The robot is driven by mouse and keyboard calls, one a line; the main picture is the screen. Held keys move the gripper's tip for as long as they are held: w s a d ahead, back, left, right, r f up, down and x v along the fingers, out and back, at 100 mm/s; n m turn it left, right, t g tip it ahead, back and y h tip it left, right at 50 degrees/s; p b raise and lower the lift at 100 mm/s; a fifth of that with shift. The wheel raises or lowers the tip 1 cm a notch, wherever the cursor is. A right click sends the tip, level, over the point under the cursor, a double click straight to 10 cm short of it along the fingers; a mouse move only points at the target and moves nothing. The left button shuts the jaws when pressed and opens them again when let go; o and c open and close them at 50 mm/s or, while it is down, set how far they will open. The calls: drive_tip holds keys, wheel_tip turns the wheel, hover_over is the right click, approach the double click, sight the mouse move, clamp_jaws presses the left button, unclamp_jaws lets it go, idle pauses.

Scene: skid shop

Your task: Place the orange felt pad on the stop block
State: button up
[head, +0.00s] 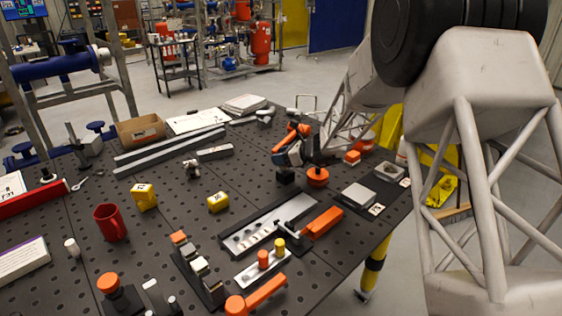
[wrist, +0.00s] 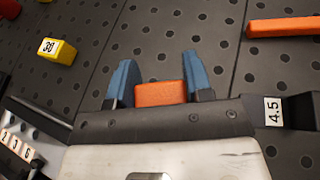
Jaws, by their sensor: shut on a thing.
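My gripper (wrist: 158,78) has two blue fingers and is shut on an orange piece with a flat front, which looks like the orange felt pad (wrist: 160,94). The pad sits between the fingers, close to the dark palm. In the head view my gripper (head: 289,154) is over the right-centre of the dark table, and the pad cannot be told apart there. A small black block (head: 286,174) stands just below the gripper and may be the stop block. I cannot tell its gap to the gripper.
An orange knob (head: 318,177) stands right of the black block. A grey tray (head: 268,225), orange bar (head: 322,222) and yellow block (head: 218,202) are nearer the camera. A dark rack (head: 205,282) stands at the front. A red mug (head: 109,222) is at left. Bare perforated tabletop lies around the yellow block.

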drive_tip(key=shift+f, duration=0.95)
drive_tip(key=shift+f, duration=0.15)
drive_tip(key=o, duration=0.9)
drive_tip(key=shift+d+r, duration=0.15)
drive_tip(key=shift+r, duration=0.1)
drive_tip(key=v, duration=1.1)
drive_tip(key=shift+s+d, duration=0.2)
drive_tip(key=shift+d, duration=0.1)
drive_tip(key=shift+r, duration=0.1)
